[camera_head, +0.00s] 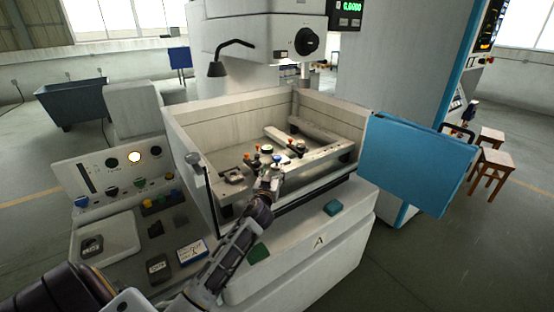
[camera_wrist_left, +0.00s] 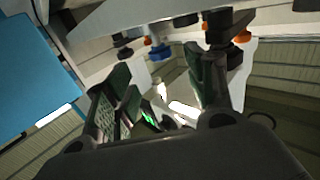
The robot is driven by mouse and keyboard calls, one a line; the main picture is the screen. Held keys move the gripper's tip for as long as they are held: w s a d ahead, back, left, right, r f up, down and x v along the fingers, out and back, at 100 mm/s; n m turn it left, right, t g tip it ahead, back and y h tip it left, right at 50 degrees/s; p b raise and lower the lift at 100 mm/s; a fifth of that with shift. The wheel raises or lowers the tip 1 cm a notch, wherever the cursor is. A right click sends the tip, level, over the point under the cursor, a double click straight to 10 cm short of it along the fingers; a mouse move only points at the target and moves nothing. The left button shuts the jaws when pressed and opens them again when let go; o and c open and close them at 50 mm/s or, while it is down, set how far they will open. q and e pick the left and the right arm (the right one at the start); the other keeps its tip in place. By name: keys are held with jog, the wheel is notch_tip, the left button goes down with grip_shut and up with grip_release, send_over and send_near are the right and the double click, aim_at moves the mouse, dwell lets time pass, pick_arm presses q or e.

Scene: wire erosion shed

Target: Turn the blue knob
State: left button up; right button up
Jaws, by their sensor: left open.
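A small blue knob (camera_head: 277,158) is inside the machine's work tank, just beyond the tips of my left gripper (camera_head: 273,176). The blue knob also shows in the left wrist view (camera_wrist_left: 160,51), above the gap between the fingers. There my left gripper (camera_wrist_left: 158,85) has its two fingers spread apart with nothing between them. Whether a finger touches the knob cannot be told. Another blue knob (camera_head: 81,201) is on the control panel at the left, far from the gripper. My right gripper is not in view.
Orange-topped clamps (camera_head: 297,147) stand close to the knob on the fixture. The tank's wall (camera_head: 190,150) rises at the left. A blue door panel (camera_head: 415,160) is open at the right.

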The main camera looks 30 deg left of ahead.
aim_at(276, 161)
pick_arm(q)
jog(key=shift+p+x, duration=0.3)
jog(key=shift+x, duration=4.15)
jog(key=shift+w+a, duration=0.15)
jog(key=shift+w, duration=0.2)
jog(key=shift+w+a, duration=0.1)
jog(key=shift+w, duration=0.1)
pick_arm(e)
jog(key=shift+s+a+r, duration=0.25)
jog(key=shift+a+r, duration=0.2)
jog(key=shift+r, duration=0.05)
